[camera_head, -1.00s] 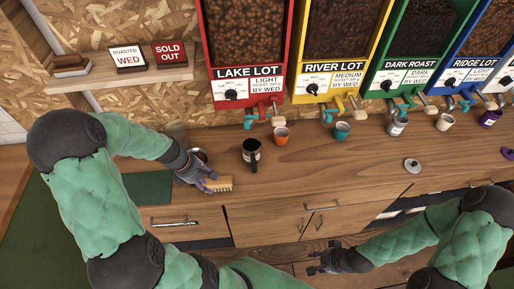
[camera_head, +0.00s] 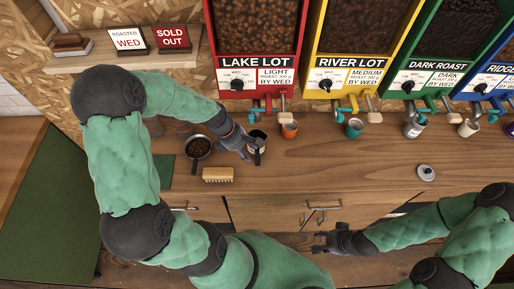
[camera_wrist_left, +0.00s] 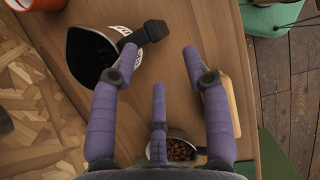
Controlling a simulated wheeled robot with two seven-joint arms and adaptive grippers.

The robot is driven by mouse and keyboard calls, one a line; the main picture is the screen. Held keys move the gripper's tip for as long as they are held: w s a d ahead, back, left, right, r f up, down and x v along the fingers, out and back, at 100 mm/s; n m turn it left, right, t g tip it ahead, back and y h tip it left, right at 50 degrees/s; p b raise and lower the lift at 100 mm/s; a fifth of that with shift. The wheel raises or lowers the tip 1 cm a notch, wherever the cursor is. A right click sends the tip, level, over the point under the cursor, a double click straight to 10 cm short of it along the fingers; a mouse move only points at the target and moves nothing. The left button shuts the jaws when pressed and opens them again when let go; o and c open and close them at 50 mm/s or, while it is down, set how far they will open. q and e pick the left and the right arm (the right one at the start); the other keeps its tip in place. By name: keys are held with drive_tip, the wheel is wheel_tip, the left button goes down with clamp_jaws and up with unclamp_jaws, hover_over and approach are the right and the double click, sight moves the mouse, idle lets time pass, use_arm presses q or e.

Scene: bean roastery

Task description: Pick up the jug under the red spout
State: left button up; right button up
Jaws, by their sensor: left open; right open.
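The dark jug (camera_head: 257,136) with a white label stands on the counter below the red dispenser's spout (camera_head: 268,104). In the left wrist view the jug (camera_wrist_left: 84,60) is at the upper left, its dark inside showing and its black handle (camera_wrist_left: 152,32) pointing right. My left gripper (camera_head: 250,151) is open at the jug's near side. In the wrist view its spread fingers (camera_wrist_left: 158,62) show nothing between them; the left finger overlaps the jug's edge, and I cannot tell whether it touches. My right gripper (camera_head: 322,243) is open and empty in front of the drawers.
An orange cup (camera_head: 289,130) stands right of the jug, with a teal cup (camera_head: 354,129) further right. A pan of beans (camera_head: 198,148) and a brush (camera_head: 218,175) are to the left. The counter front right of the jug is clear.

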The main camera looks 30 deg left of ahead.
sight(256, 154)
use_arm(q)
drive_tip(key=shift+w+d+f, duration=0.15)
drive_tip(key=shift+w+d, duration=0.2)
drive_tip(key=shift+d, duration=0.2)
drive_tip(key=shift+w+d+f, duration=0.15)
drive_tip(key=shift+w+d, duration=0.2)
drive_tip(key=shift+d, duration=0.2)
drive_tip(key=b+x, duration=0.1)
drive_tip(key=x, duration=0.3)
drive_tip(key=shift+f, duration=0.2)
clamp_jaws()
